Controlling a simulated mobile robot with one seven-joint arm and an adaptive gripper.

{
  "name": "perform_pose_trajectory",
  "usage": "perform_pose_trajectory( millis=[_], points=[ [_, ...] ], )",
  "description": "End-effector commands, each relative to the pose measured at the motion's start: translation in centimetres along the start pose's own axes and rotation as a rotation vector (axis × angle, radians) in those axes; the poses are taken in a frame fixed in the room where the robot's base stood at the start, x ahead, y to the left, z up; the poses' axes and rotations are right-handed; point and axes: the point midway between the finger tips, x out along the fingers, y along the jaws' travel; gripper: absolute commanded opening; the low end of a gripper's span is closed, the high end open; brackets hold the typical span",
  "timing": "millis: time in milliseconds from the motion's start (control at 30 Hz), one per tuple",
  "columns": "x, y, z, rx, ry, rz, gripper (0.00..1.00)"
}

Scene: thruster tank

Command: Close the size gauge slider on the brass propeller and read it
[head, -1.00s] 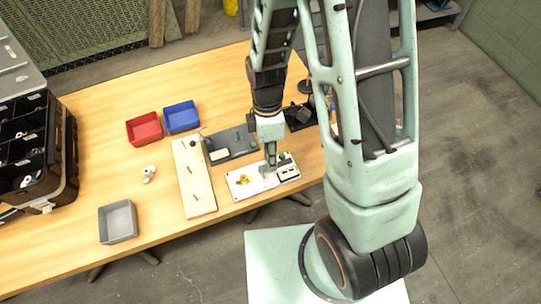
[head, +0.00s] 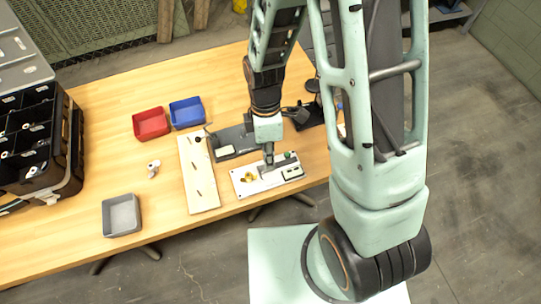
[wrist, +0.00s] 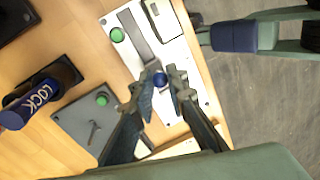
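The size gauge is a white plate (head: 243,192) near the table's front edge. The brass propeller (head: 249,177) lies on its left part in the head view; I cannot make it out in the wrist view. My gripper (head: 268,164) points down over the middle of the gauge, right of the propeller. A dark grey strip (wrist: 140,38) runs up from the knob. The readout (head: 292,173) is too small to read.
A green button (wrist: 117,35) is on the gauge plate. A dark grey panel (head: 231,142) and a pale board (head: 198,178) lie nearby. Red (head: 151,124), blue (head: 187,112) and grey (head: 121,215) bins stand left. A LOCK-labelled handle (wrist: 38,95) stands beside the panel.

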Motion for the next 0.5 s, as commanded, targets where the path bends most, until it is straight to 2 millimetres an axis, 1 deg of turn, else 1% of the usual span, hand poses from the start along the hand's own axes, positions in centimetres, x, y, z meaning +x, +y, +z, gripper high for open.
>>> perform_pose_trajectory(
  millis=[33,133,400,500],
  points=[
    [-0.06,0.05,0.02,0.0,0.0,0.001,0.2],
    [-0.05,0.05,0.02,0.0,0.0,0.001,0.31],
    [-0.07,0.04,0.02,0.001,0.0,0.001,0.31],
    [-0.5,0.07,0.02,0.001,0.001,0.002,0.31]
  ],
)
